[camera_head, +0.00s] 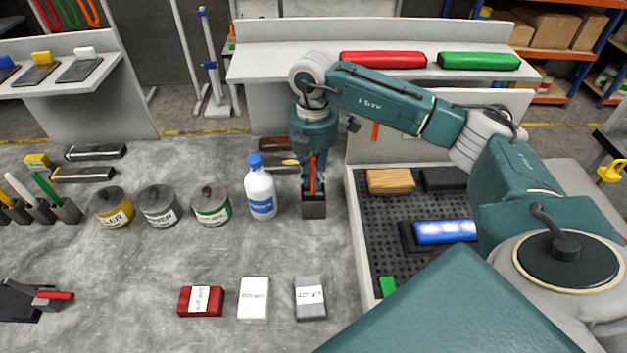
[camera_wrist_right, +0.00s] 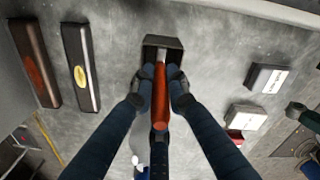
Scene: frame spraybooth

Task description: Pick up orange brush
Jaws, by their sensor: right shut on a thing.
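The orange brush (camera_head: 312,176) stands upright in a small dark holder (camera_head: 314,208) near the middle of the bench. My right gripper (camera_head: 314,180) reaches down from above and is shut on the brush's handle. In the right wrist view the orange handle (camera_wrist_right: 160,95) lies between the two fingertips (camera_wrist_right: 160,88). The brush's lower end is inside the dark holder (camera_wrist_right: 163,44) and is hidden. My left gripper is in neither view.
A white bottle (camera_head: 261,191) stands just left of the holder, with several cans (camera_head: 211,206) further left. A perforated black tray (camera_head: 380,225) lies to the right. Boxed blocks (camera_head: 254,299) lie in front. Bare bench lies between the cans and blocks.

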